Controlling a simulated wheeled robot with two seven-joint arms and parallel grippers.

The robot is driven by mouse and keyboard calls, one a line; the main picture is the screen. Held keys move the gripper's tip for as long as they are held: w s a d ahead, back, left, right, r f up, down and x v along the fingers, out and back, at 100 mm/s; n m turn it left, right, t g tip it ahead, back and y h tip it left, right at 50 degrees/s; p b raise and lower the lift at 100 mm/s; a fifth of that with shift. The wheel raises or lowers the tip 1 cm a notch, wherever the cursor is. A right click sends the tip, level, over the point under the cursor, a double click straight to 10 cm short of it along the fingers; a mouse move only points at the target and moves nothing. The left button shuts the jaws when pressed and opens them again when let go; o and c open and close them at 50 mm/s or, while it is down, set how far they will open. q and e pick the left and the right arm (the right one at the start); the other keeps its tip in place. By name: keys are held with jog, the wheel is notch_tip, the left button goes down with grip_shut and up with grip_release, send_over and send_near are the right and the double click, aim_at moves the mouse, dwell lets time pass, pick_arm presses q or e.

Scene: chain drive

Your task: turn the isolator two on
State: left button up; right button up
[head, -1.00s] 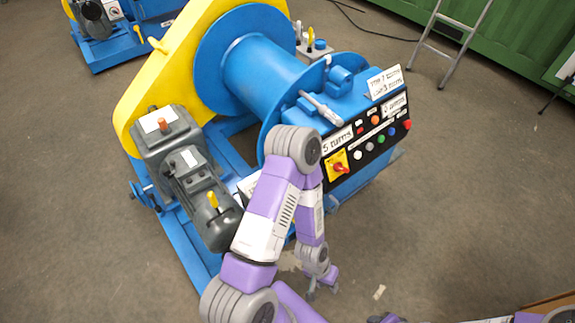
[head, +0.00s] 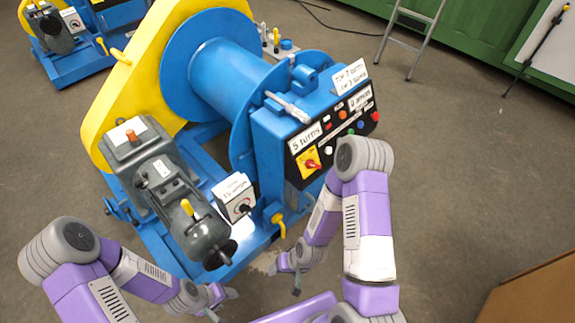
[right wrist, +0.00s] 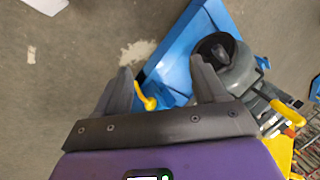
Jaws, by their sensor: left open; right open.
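The blue and yellow winch carries a control panel (head: 340,130) with a red rotary switch on a yellow plate (head: 311,163), under a "5 turns" sign. A white box with a black rotary knob (head: 241,207) stands lower, beside the grey motor. I cannot read which switch is isolator two. My left gripper (head: 224,305) is open and empty, low in front of the motor. My right gripper (head: 285,279) is open and empty, below the white box and apart from it. In the right wrist view, a yellow handle (right wrist: 146,97) shows between its open fingers (right wrist: 163,85).
The grey motor (head: 160,180) and a yellow lever (head: 279,222) stick out near the white box. A second machine with a similar knob box (head: 72,19) stands at the back left. A ladder (head: 405,38) stands behind. Floor right of the winch is clear.

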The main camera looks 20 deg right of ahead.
jog(key=o, duration=0.4)
jog(key=w+d+t, duration=0.1)
jog(key=w+d, duration=0.1)
jog(key=w, duration=0.1)
jog(key=w+d+m+t, duration=0.1)
jog(key=w+t, duration=0.1)
jog(key=w, duration=0.1)
jog(key=w+d+t, duration=0.1)
jog(key=w+d, duration=0.1)
jog(key=w, duration=0.1)
jog(key=shift+w+d+f+m+t+h, duration=0.3)
jog(key=shift+f+h, duration=0.1)
jog(key=m+t+h, duration=0.3)
jog(key=t, duration=0.9)
send_near(316, 165)
jog(key=w, duration=0.9)
jog(key=shift+b, duration=0.3)
jog(key=c, duration=1.1)
